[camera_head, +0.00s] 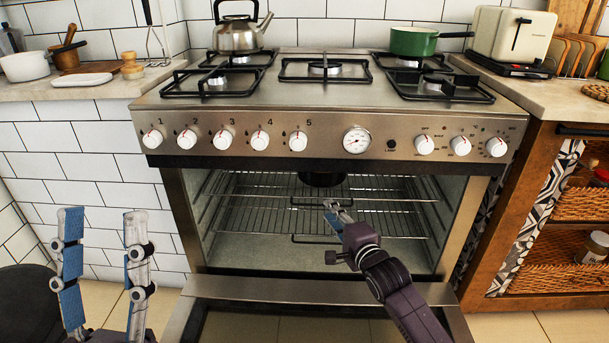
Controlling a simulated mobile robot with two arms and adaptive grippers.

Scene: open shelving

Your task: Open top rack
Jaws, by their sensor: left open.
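The oven (190,230) stands open, its door (250,290) swung down at the front. Inside is a wire top rack (260,190), and a lower wire rack (255,225) shows beneath it. The top rack appears to lie inside the oven cavity. My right gripper (333,206) reaches into the oven opening, close to the middle of the top rack's front bar. Its small fingertips do not show clearly whether they touch the bar or are shut. My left gripper (103,213) is open and empty, left of the oven, with its fingers pointing up.
A dark round thing (322,179) is at the back of the oven, above the racks. A kettle (238,35) and a green pot (412,41) stand on the stove top. Control knobs (260,140) line the front panel. A wooden cabinet (520,200) stands close on the right.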

